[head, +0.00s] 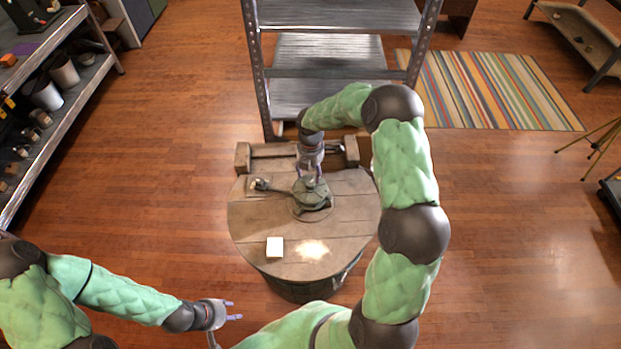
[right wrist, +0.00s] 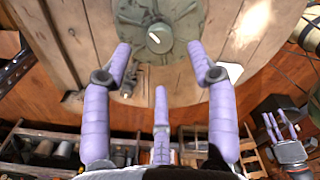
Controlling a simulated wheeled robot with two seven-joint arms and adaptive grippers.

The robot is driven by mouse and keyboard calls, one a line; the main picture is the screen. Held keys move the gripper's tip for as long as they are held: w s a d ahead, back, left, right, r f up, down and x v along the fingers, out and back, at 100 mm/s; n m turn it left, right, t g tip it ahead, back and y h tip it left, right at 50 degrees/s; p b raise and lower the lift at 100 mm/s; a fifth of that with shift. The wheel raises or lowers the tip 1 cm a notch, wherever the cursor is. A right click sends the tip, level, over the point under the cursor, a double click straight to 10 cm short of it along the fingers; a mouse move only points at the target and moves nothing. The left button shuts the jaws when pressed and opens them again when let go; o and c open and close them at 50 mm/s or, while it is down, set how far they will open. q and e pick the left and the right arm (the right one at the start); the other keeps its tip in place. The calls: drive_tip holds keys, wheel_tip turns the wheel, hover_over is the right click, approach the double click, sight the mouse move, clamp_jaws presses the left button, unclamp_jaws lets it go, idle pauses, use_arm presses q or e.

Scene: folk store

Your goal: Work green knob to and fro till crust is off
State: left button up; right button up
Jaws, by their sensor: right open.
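A green knob (head: 312,193) sits on a grey-green round fitting on top of a round wooden table (head: 245,222). In the right wrist view the knob (right wrist: 159,38) has a pale mark on its face. My right gripper (head: 311,178) is above the knob, pointing down. In the right wrist view its purple fingers (right wrist: 160,62) are spread and empty, short of the knob. My left gripper (head: 236,310) is open and empty, low at the front left, clear of the table. I cannot make out any crust on the knob.
A white square (head: 275,247) and a bright pale patch (head: 313,249) are on the near part of the tabletop. A tool with a dark handle (head: 268,185) lies left of the knob. A metal shelf (head: 335,72) stands behind the table.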

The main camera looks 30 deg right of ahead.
sight(310, 183)
wheel_tip(310, 183, up, 6)
drive_tip(key=shift+f, duration=0.15)
idle(0.6)
wheel_tip(310, 183, down, 12)
drive_tip(key=m+p, duration=0.4)
drive_tip(key=m, duration=0.5)
drive_tip(key=shift+a, duration=0.1)
